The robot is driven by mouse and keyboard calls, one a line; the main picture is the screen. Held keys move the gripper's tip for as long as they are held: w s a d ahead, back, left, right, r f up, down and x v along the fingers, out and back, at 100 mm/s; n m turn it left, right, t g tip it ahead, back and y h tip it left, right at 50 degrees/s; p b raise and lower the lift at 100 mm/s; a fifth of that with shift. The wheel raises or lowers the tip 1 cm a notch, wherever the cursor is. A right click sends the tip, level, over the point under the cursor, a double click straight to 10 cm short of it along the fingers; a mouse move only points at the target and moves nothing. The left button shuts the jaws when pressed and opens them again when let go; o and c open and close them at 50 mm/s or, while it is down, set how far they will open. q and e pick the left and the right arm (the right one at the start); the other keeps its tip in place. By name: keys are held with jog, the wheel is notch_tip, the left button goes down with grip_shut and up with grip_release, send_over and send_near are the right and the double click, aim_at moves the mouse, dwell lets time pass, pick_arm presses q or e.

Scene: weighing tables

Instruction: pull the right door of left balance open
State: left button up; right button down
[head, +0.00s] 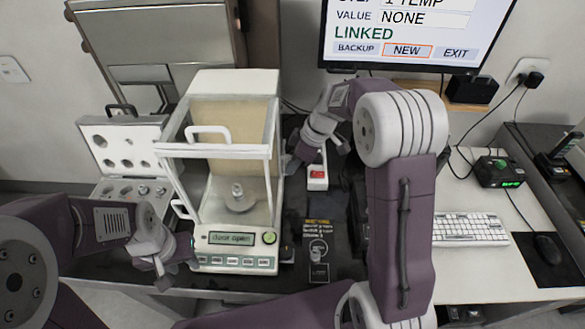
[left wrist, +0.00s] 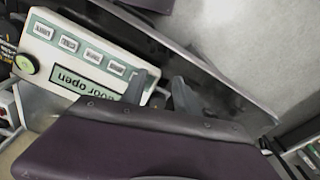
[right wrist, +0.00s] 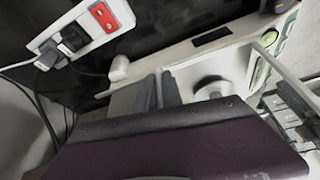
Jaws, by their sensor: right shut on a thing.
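The left balance (head: 225,236) is white with a glass chamber, and its display (head: 231,239) reads "door open". A small metal piece (head: 237,191) stands on the round pan inside. The right door (head: 277,145) is on the chamber's right side; how far it is open is unclear. My right gripper (head: 293,163) is at that side, shut on what seems to be the door's handle. Its fingers show in the right wrist view (right wrist: 158,92), where the grip is mostly hidden. My left gripper (head: 180,270) is open and empty by the balance's front left corner.
An open weight case (head: 125,150) stands left of the balance. A red-and-white power strip (head: 317,172) lies close to my right gripper. A monitor (head: 410,30) is behind; a keyboard (head: 470,228) and mouse (head: 546,247) are at the right.

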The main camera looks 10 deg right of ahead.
pick_arm(q)
jog(key=shift+s, duration=0.1)
pick_arm(e)
jog(key=shift+s+r, duration=0.1)
jog(key=shift+s, duration=0.05)
jog(key=c, duration=1.5)
grip_release()
pick_arm(q)
jog(key=shift+r+p, duration=0.35)
pick_arm(e)
jog(key=v, duration=0.9)
jog(key=shift+a, duration=0.1)
